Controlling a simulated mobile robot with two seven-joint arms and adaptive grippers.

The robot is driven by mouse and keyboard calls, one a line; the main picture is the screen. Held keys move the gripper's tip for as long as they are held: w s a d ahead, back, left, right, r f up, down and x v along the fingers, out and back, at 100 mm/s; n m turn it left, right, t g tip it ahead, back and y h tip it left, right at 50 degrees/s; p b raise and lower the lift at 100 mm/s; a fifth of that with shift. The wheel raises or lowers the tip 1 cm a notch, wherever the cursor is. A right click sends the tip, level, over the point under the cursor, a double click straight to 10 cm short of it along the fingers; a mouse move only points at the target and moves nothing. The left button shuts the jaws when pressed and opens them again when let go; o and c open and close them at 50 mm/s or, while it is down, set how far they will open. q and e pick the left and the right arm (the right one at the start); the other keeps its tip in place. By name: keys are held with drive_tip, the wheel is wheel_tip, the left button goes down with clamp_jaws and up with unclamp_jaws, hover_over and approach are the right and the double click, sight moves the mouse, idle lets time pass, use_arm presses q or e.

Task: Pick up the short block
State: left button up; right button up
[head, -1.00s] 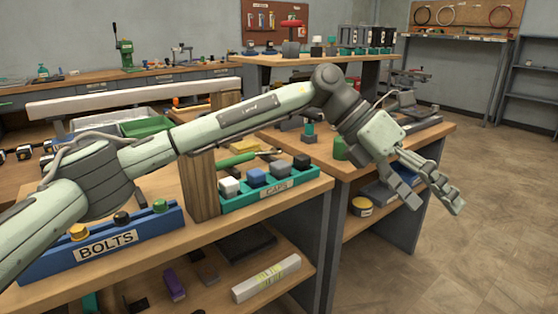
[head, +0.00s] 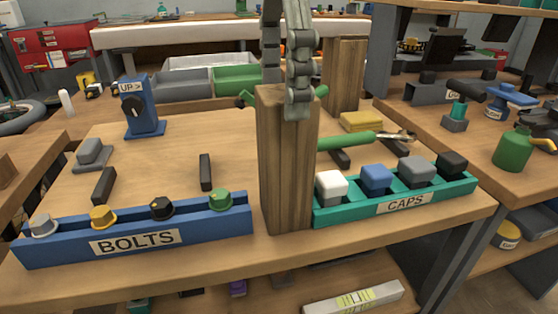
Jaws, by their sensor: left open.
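Two upright wooden blocks stand on the workbench. The near block (head: 283,170) is at the front edge between the bolts and caps trays, and the far block (head: 345,78) is at the back. I cannot tell from their looks which is the short one. My left gripper (head: 283,92) points down at the top of the near block and is open. One finger overlaps the near block's front upper part; the other is at its top back edge, its tip hidden. I cannot tell whether they touch it. My right gripper is not in view.
The blue BOLTS tray (head: 70,247) lies left of the near block and the teal CAPS tray (head: 462,186) close on its right. A green-handled tool (head: 345,141) lies just behind. A white beam (head: 185,33) runs along the back. The bench between holds small dark bars.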

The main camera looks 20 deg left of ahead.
sight(285, 137)
use_arm(q)
wheel_tip(285, 137, down, 7)
drive_tip(key=shift+s+d, duration=0.1)
drive_tip(key=shift+d, duration=0.05)
drive_tip(key=shift+c, duration=0.5)
drive_tip(key=c, duration=1.4)
drive_tip(key=shift+c, duration=0.5)
drive_tip(key=shift+r, duration=0.15)
